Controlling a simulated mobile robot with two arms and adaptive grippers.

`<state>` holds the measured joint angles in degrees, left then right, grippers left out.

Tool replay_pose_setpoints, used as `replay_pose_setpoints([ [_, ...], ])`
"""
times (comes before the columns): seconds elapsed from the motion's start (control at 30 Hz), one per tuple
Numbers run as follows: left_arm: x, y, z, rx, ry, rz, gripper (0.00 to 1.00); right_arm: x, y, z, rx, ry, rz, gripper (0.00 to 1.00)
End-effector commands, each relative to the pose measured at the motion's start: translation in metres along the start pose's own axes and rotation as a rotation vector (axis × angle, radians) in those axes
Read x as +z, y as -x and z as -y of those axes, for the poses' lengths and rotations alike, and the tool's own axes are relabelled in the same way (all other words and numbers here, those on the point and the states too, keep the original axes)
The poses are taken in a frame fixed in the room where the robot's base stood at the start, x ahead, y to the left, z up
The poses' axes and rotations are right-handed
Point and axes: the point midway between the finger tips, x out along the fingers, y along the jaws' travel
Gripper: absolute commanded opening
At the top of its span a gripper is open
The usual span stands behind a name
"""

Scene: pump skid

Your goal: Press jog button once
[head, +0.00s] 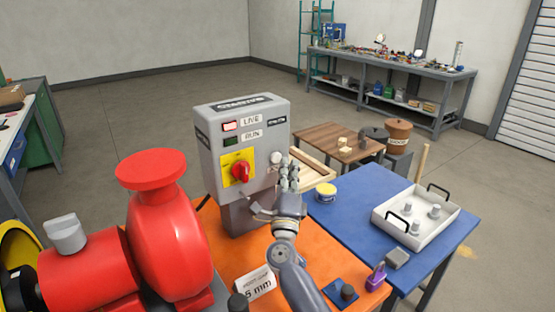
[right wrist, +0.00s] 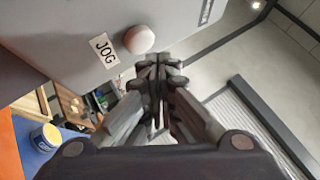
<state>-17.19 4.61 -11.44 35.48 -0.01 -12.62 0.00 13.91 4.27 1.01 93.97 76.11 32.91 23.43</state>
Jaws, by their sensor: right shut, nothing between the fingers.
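The grey control box (head: 243,150) stands on the orange skid, with a red LIVE lamp, a dark RUN lamp and a red rotary switch on a yellow plate (head: 238,170). The jog button (right wrist: 139,39) is a round pale knob beside a JOG label (right wrist: 104,50) in the right wrist view; in the head view it shows as a white knob (head: 276,157). My right gripper (head: 288,170) is shut and empty, in front of the box's lower right. In the wrist view its fingertips (right wrist: 158,64) are just below and right of the button, seemingly apart from it. My left gripper is out of view.
A red pump (head: 165,230) fills the left of the orange skid (head: 222,255). A blue table (head: 350,222) at right holds a white tray (head: 385,225), a yellow tin (head: 325,192) and a purple padlock (head: 375,278). A wooden table (head: 325,139) stands behind.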

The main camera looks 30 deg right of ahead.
Motion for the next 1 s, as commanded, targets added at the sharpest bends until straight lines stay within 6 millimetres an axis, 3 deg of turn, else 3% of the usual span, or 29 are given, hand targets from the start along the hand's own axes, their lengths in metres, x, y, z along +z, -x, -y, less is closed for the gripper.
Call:
replay_pose_setpoints([
  [1.0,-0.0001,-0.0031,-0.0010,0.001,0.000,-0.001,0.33,0.0057,-0.0079,-0.0055,0.000,0.000,0.000,0.00],
])
